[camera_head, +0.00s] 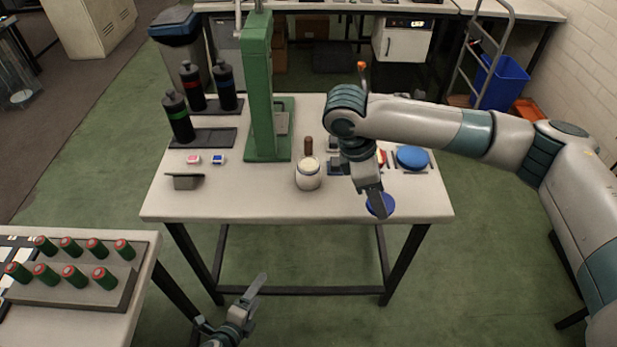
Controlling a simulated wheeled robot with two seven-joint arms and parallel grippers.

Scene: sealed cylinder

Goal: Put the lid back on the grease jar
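A round blue lid (386,207) is at the table's front right. My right gripper (375,203) points down over the lid, and its fingers cover part of it. I cannot tell whether they grip it or whether the lid lies on the table. My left gripper (254,288) is low in front of the table, away from the jar and lid; its opening is unclear.
A green press (262,90) stands behind the jar. Another blue disc (411,157) lies farther back right. Black bottles (179,118) stand at back left, and a small grey block (185,181) lies left. A side table holds a rack (118,290) of green cylinders.

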